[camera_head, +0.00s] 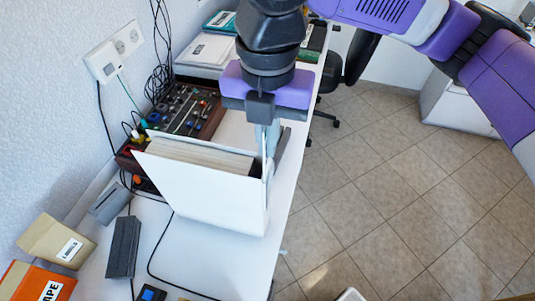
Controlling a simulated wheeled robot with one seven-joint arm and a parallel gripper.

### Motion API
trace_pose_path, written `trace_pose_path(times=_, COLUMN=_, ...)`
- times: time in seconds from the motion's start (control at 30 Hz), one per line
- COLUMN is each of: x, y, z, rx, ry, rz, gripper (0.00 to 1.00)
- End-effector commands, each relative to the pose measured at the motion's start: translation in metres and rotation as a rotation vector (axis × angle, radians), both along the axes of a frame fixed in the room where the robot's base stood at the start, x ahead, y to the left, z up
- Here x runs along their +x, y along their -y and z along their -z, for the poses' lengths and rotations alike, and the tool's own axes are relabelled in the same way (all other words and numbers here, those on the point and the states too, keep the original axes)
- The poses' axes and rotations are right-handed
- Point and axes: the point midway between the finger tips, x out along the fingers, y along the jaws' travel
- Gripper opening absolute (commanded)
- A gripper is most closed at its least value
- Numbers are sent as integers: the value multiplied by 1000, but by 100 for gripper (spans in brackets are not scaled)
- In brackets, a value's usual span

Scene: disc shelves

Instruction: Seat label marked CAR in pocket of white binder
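The white binder (195,190) stands upright on the white desk, with its page block showing along the top. My gripper (271,140) points down at the binder's right side, close to its upper edge. I cannot tell whether it touches the binder. Its fingertips are partly hidden, and I cannot make out whether they are open or hold anything. The label marked CAR is not visible. The binder's pocket is not visible either; the right side of the binder is turned away from this view.
An orange box (22,284) and a tan box (50,246) stand at the lower left, near a dark grey block (123,247). A dark mixer-like panel (184,112) lies behind the binder. Cables cross the desk (225,268). Tiled floor (390,190) is open on the right.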

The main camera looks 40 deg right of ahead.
Motion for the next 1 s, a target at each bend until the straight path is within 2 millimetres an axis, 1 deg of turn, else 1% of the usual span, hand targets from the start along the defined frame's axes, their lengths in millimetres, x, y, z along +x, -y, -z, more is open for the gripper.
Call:
trace_pose_path(times=0.17, x=0, y=0, z=10, rx=-1, ry=-1, rz=0, gripper=0)
trace_pose_path(times=0.4, x=-1, y=0, z=40, rx=0, ry=-1, rz=0, gripper=0)
trace_pose_path(times=0.67, x=0, y=0, z=43, rx=0, ry=0, rz=-1, gripper=0)
trace_pose_path(times=1.0, x=-1, y=0, z=55, rx=-2, ry=-4, rz=-1, gripper=0)
